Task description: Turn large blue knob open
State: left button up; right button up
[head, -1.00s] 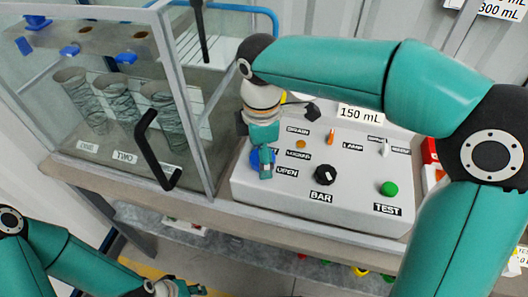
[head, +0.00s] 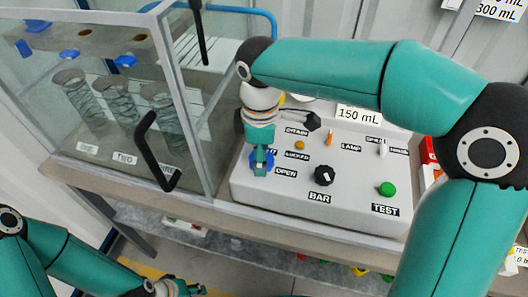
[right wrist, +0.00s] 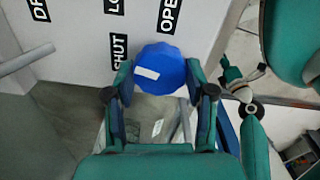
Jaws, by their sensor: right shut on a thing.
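The large blue knob (head: 268,161) is on the left side of the white control panel. It also shows in the right wrist view (right wrist: 170,72), where its white mark lies on the side toward the SHUT label (right wrist: 119,50). The OPEN label (right wrist: 195,18) is above and right of it there. My right gripper (head: 262,165) is shut on the knob, with one finger on each side in the wrist view (right wrist: 160,95). In the head view, it hides part of the knob and the SHUT label. My left gripper (head: 178,289) is low at the bottom edge, away from the panel; its jaws are unclear.
The panel also has a black BAR knob (head: 324,175), a green TEST button (head: 387,189), an orange lamp (head: 300,145) and small switches. A glass cabinet with a black handle (head: 153,150) stands close to the left of the right gripper. A 150 mL sign (head: 358,114) stands behind.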

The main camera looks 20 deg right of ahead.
jog(key=m, duration=0.3)
jog(key=shift+a+m+p, duration=0.1)
jog(key=shift+m+p, duration=0.2)
jog(key=shift+m, duration=0.1)
jog(key=m, duration=0.3)
jog(key=shift+m, duration=0.3)
jog(key=m, duration=0.3)
jog(key=shift+m, duration=2.4)
jog(key=o, duration=1.2)
jog(key=shift+c, duration=0.2)
notch_tip(320, 180, up, 12)
